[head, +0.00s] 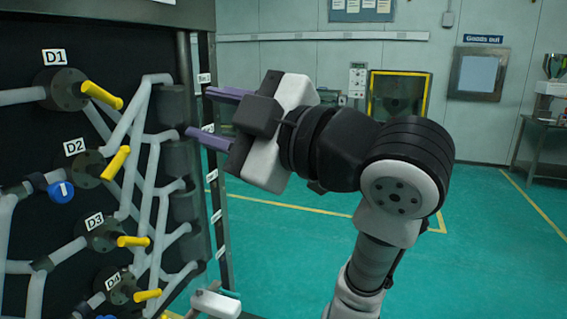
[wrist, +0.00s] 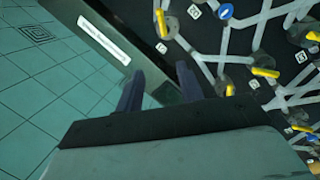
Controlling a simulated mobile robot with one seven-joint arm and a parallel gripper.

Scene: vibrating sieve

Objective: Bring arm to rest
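My gripper (head: 205,115) is at the upper middle of the head view, with its two purple fingers pointing left toward the edge of the pipe panel. The fingers are spread apart with nothing between them. In the wrist view my gripper (wrist: 160,85) also shows open, its two dark fingers apart in front of the panel's frame. My arm comes up from the lower middle of the head view and bends left at the elbow. I cannot tell how close the fingertips are to the panel's frame post.
The black panel (head: 20,125) at left carries grey pipes and yellow-handled valves labelled D1 (head: 102,95), D2 (head: 116,163), D3 (head: 134,241) and D4 (head: 147,295). A blue knob (head: 61,192) is beside D2. Green floor (head: 490,250) at right is open. A table (head: 545,135) stands far right.

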